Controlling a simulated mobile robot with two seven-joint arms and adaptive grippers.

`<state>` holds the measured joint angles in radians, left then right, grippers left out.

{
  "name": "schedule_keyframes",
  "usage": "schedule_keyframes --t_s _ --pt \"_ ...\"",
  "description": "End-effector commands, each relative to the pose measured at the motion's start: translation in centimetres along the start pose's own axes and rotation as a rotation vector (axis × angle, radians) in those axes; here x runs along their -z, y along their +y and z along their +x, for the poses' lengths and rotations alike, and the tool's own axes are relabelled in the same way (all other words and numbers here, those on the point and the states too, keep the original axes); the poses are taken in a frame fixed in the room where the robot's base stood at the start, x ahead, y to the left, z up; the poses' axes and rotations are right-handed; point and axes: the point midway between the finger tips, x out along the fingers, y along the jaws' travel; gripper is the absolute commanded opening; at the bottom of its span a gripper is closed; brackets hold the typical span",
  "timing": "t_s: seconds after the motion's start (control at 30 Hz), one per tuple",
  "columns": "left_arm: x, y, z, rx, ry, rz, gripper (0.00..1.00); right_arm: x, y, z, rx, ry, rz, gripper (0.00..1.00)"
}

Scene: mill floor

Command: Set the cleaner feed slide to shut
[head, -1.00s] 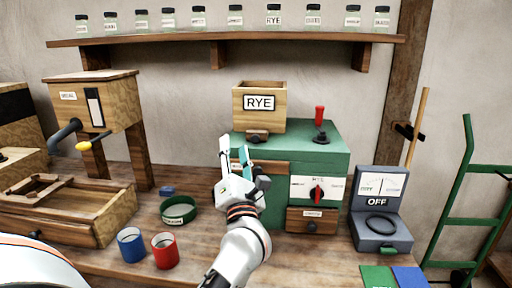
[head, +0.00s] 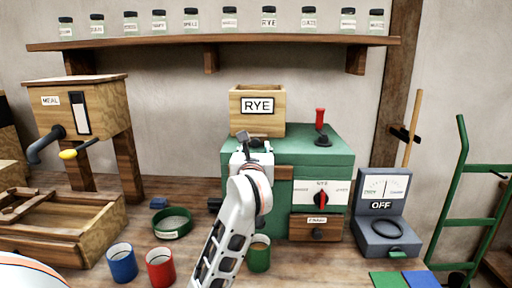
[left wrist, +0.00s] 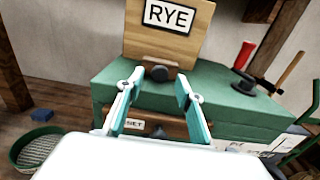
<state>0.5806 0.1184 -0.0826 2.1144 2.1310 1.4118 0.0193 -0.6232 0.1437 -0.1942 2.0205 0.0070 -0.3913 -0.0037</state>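The cleaner is a green box (head: 325,150) with a wooden hopper marked RYE (head: 258,108) on top. The feed slide shows in the left wrist view as a small wooden piece with a dark knob (left wrist: 158,74) at the hopper's foot. In the head view my arm and hand hide the slide. My left gripper (head: 256,142) is in front of it. In the left wrist view the gripper (left wrist: 157,100) is open, a finger on each side below the knob, with nothing between them. Contact cannot be told. My right gripper is not in view.
A red-handled lever (head: 320,125) stands on the cleaner, right of the hopper. A dial (head: 320,199) and a drawer (head: 317,227) are on its front. Blue (head: 122,262), red (head: 160,266) and green (head: 259,254) cups stand in front. A scale-like box marked OFF (head: 382,220) is to the right.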

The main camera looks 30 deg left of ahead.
Motion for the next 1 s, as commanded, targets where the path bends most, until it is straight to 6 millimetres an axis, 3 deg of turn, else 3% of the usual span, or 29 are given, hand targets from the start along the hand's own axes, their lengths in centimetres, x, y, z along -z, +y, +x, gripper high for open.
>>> schedule_keyframes --t_s 0.2,0.53,0.67,0.87,1.0 --pt "0.1 0.1 2.2 -0.002 0.0 0.002 0.36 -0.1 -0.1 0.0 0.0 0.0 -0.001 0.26" --pt "0.0 0.1 2.5 -0.001 0.0 0.001 0.36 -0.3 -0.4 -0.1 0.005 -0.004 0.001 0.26" --pt "0.0 0.1 2.5 -0.001 0.0 0.001 0.02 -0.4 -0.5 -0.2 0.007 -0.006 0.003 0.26" --pt "0.0 0.1 2.8 -0.002 0.0 0.002 0.0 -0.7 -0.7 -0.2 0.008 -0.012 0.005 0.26" --pt "0.1 0.1 4.9 -0.004 0.0 0.005 0.0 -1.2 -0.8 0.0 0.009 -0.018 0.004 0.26"
